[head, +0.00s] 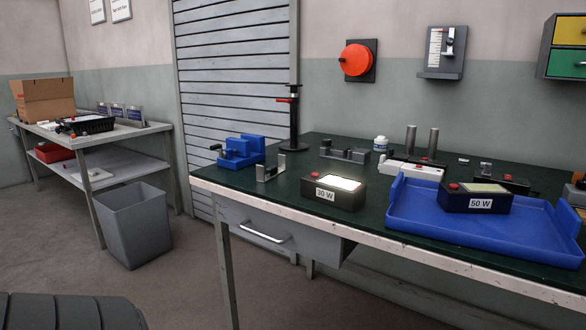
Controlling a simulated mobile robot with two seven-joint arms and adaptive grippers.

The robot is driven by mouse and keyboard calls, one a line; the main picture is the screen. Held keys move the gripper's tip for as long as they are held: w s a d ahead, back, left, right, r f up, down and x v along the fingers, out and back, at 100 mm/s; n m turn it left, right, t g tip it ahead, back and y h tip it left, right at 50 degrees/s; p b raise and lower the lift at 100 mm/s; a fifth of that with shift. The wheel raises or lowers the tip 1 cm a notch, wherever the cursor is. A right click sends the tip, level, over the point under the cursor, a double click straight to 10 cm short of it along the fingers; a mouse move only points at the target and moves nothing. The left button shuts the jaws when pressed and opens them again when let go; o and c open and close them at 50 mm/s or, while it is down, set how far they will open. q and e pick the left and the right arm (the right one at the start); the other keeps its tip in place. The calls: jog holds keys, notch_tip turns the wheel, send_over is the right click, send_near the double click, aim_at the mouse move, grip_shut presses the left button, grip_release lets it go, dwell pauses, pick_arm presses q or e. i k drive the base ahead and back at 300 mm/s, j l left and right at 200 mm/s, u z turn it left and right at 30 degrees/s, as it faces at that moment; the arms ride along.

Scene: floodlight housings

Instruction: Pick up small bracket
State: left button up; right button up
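A small metal U-shaped bracket (270,169) stands on the dark green top of the workbench (285,196), near its left front edge. It looks like the small bracket, and its two upright arms point up. It is right of the blue vise (238,152) and left of the floodlight marked 30 W (333,192). Neither of my grippers is in view.
A blue tray (420,238) holds the 50 W floodlight (477,197) at the right. A grey bin (135,228) stands on the floor beside the left side table (92,137).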

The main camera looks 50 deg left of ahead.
aim_at(273, 171)
jog(key=i+l+u, duration=0.1)
jog(key=u, duration=0.3)
jog(key=i+l+u, duration=0.15)
jog(key=u, duration=0.25)
jog(key=i+l+u, duration=0.15)
jog(key=u, duration=0.3)
